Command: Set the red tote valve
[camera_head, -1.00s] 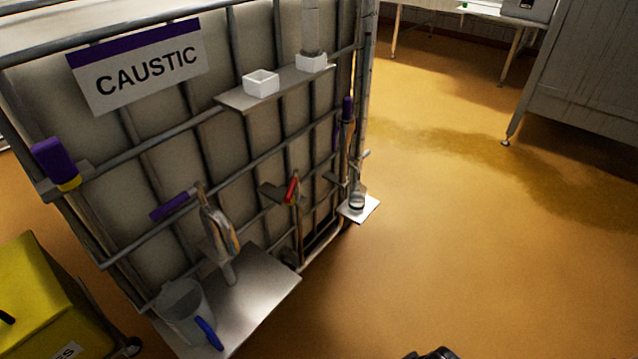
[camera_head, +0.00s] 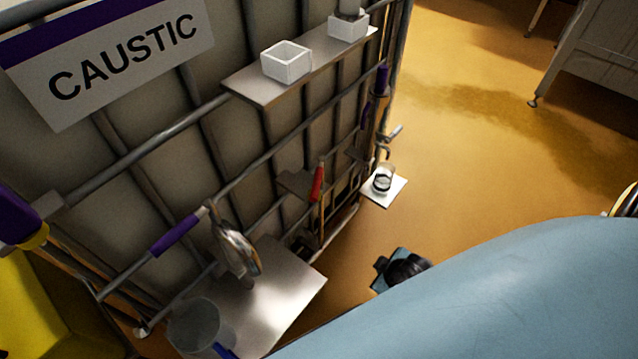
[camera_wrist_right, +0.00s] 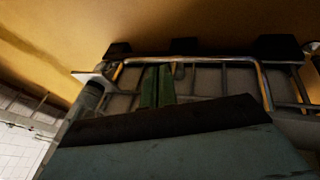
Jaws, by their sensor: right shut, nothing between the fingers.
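The red-handled tote valve (camera_head: 317,184) is low on the front of the caged tote (camera_head: 150,130) in the head view. Its red lever stands nearly upright, tilted slightly. My right gripper (camera_wrist_right: 157,88) shows in the right wrist view as two green fingers, shut and empty, with cage bars beyond them. The head view shows my blue right arm at lower right, covering part of the floor; a dark part of mine shows past it, apart from the valve. The red handle cannot be made out in the wrist view. My left gripper is out of view.
A steel shelf (camera_head: 262,296) with a clear jug (camera_head: 196,326) juts out low. A small white shelf (camera_head: 394,192) holds a glass (camera_head: 383,179). A higher shelf (camera_head: 250,90) carries white boxes (camera_head: 286,62). A purple handle (camera_head: 175,235) sticks out left.

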